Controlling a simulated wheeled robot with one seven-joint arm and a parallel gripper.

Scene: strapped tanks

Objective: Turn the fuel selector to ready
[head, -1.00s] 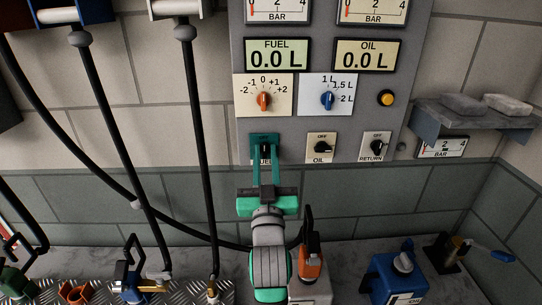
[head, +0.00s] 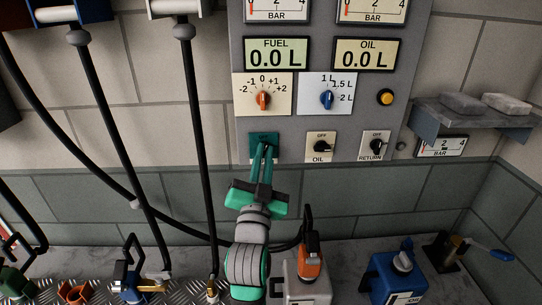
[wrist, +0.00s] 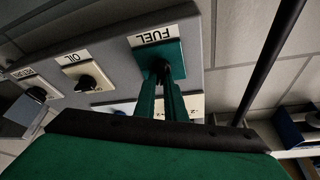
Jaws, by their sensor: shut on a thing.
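The fuel selector (head: 257,138) is a small teal plate low on the grey panel, left of the oil selector (head: 320,147). In the wrist view its FUEL label (wrist: 155,36) shows upside down, with a dark knob (wrist: 159,67) below it. My green gripper (head: 264,148) reaches up to it from below. Its fingers are close together and shut on the knob, also in the wrist view (wrist: 163,74). The fingers hide most of the knob, so I cannot tell which way it points. The ready marking cannot be read.
The return selector (head: 375,146) sits farther right on the panel. Orange (head: 263,99) and blue (head: 327,99) dials and a yellow button (head: 386,97) are above. Black hoses hang at left. An orange-handled thing (head: 310,255) stands close right of my arm; a blue can (head: 395,275) is farther right.

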